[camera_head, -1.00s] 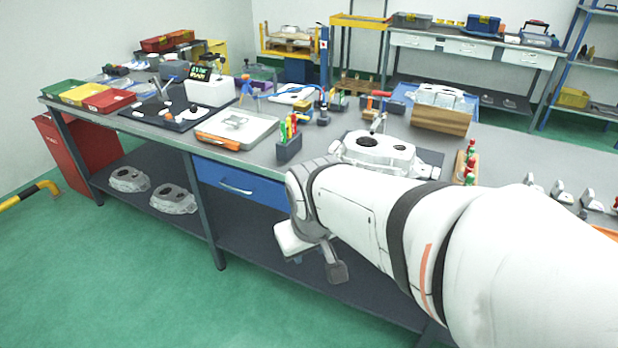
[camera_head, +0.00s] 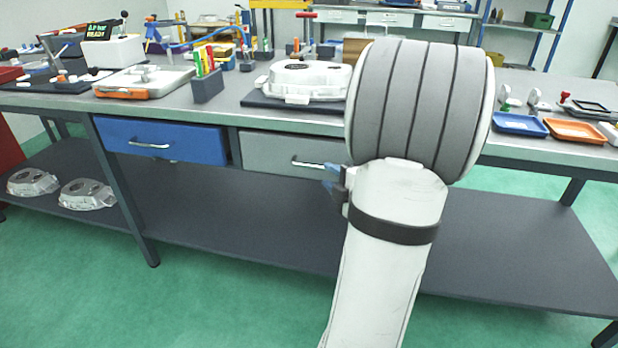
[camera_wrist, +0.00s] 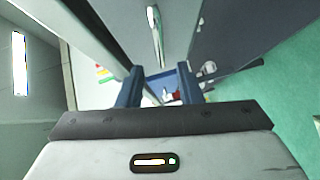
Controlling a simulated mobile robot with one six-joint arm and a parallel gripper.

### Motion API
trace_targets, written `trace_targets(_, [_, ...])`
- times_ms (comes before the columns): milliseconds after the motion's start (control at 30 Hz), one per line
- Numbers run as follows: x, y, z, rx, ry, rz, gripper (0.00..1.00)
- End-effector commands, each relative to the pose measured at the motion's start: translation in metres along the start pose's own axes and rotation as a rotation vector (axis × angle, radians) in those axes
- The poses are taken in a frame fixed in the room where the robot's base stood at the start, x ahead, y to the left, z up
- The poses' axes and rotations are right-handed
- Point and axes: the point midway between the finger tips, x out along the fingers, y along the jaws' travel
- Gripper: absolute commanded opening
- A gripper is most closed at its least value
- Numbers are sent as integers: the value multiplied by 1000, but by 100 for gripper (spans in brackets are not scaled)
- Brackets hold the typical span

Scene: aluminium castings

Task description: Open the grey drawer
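The grey drawer (camera_head: 268,153) sits under the bench top, right of the blue drawer (camera_head: 165,140), and looks closed. Its silver bar handle (camera_head: 310,164) is partly visible, with its right end close to my arm. My gripper (camera_head: 332,184) is just right of and below the handle, mostly hidden by my arm. In the wrist view my gripper (camera_wrist: 161,82) has two blue fingers apart with nothing held between them. The handle (camera_wrist: 155,32) runs up and down the picture above the fingertips, on the grey drawer front (camera_wrist: 177,28).
A white casting (camera_head: 305,78) lies on a dark mat above the grey drawer. A dark lower shelf (camera_head: 230,215) runs beneath the drawers. A bench leg (camera_head: 125,190) stands at left. Green floor in front is clear.

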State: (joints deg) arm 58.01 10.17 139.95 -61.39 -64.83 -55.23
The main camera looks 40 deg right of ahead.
Motion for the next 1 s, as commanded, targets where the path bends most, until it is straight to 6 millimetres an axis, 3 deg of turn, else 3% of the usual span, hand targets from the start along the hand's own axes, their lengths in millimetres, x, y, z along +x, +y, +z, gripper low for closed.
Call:
trace_targets(167, [12, -3, 1, -14, 18, 14, 32])
trace_targets(400, [52, -3, 0, -12, 16, 14, 32])
trace_targets(600, [72, -1, 0, -11, 14, 13, 32])
trace_targets(933, [76, 0, 1, -10, 12, 14, 32])
trace_targets(1000, [76, 0, 1, -10, 12, 14, 27])
